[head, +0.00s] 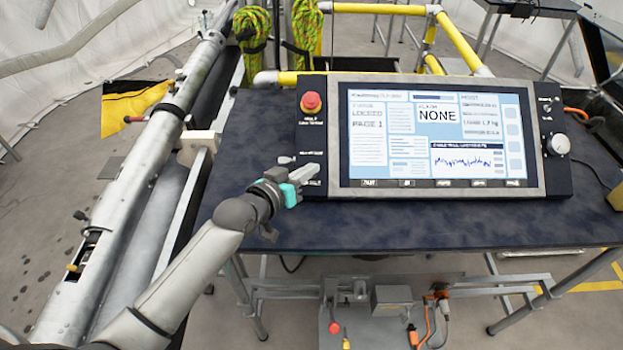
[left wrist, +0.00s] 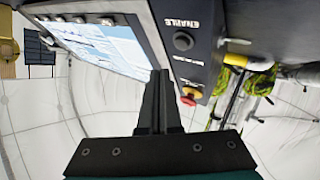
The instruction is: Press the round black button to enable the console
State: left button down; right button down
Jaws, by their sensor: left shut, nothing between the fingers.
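The console (head: 333,192) is a dark unit with a lit screen (head: 437,135), standing on the table. The round black button (left wrist: 183,41) shows in the left wrist view, beside the printed word ENABLE on the console's dark side panel. In the head view my gripper covers the spot where it would be. My left gripper (head: 312,171) is shut and empty, over the lower left of the console. In the left wrist view its closed fingertips (left wrist: 160,74) lie short of the button and to one side, with no visible contact. My right gripper is not in view.
A red mushroom button (head: 311,102) sits on the same panel above my gripper; it also shows in the left wrist view (left wrist: 189,95). A pale knob (head: 558,144) is on the console's right. A large metal pole (head: 150,160) runs along the left. The table front (head: 420,225) is clear.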

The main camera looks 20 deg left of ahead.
pick_arm(q)
jog(key=shift+w+a+f+b, duration=0.2)
jog(key=shift+w+f+b, duration=0.6)
jog(key=shift+f, duration=0.25)
dwell(1.4)
jog(key=shift+w+a+f+b, duration=0.1)
jog(key=shift+w+f+b, duration=0.1)
jog(key=shift+f+b, duration=0.15)
jog(key=shift+w+f, duration=0.2)
jog(key=shift+f, duration=0.1)
dwell(0.6)
jog(key=shift+s+r+p, duration=0.45)
jog(key=shift+r+p, duration=0.2)
jog(key=shift+p, duration=0.2)
jog(key=s+r+p, duration=0.1)
jog(key=p, duration=0.1)
jog(key=s+r+p, duration=0.1)
jog(key=p, duration=0.1)
jog(key=d+r+p, duration=0.1)
jog(key=r+p, duration=0.1)
jog(key=shift+s+r, duration=0.1)
jog(key=shift+s, duration=0.3)
